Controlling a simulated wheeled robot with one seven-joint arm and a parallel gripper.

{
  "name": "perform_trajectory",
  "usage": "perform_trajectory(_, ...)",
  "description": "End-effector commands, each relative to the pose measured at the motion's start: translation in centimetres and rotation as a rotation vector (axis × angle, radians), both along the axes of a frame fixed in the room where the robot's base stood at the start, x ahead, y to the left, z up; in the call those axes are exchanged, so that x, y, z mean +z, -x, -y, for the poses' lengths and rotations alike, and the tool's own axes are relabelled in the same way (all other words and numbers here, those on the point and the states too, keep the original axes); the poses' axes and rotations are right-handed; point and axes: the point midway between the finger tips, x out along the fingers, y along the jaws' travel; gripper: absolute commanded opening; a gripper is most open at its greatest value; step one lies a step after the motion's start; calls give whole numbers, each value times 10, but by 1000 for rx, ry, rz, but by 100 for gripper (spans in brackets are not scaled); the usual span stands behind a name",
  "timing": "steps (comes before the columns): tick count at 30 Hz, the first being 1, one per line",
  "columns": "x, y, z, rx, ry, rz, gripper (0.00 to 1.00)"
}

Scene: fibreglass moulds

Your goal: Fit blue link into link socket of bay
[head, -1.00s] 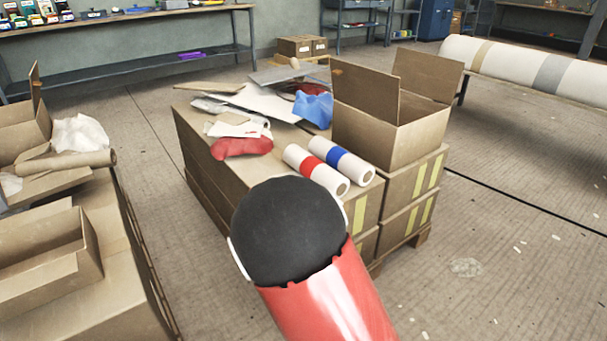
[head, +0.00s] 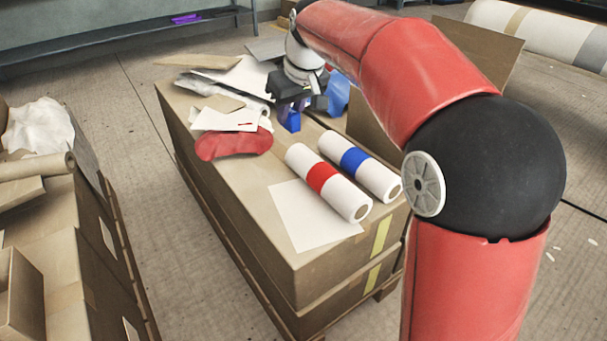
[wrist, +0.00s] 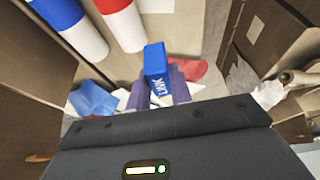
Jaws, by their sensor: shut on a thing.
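My gripper (head: 294,104) is shut on the blue link (head: 290,121) above the stacked cardboard boxes, beside the scrap sheets. In the wrist view the link (wrist: 155,60) sticks out beyond the fingertips (wrist: 162,86), with white lettering that reads LINK on its face. Part of it is covered by the fingers. I cannot pick out the bay or its link socket in either view.
Two white rolls lie on the box stack, one with a red band (head: 322,178) and one with a blue band (head: 355,160). A red cloth (head: 234,145), a blue cloth (head: 338,94) and a white sheet (head: 308,216) lie there too. An open carton's flap (head: 478,55) rises behind my arm.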

Motion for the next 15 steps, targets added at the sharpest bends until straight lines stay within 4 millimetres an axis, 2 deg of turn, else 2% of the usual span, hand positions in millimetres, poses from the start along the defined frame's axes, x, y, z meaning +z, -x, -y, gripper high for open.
perform_trajectory(1,-15,1,0,0,1,-5,0)
perform_trajectory(9,-89,1,0,1,1,-7,0)
perform_trajectory(15,-132,1,0,1,0,-4,0)
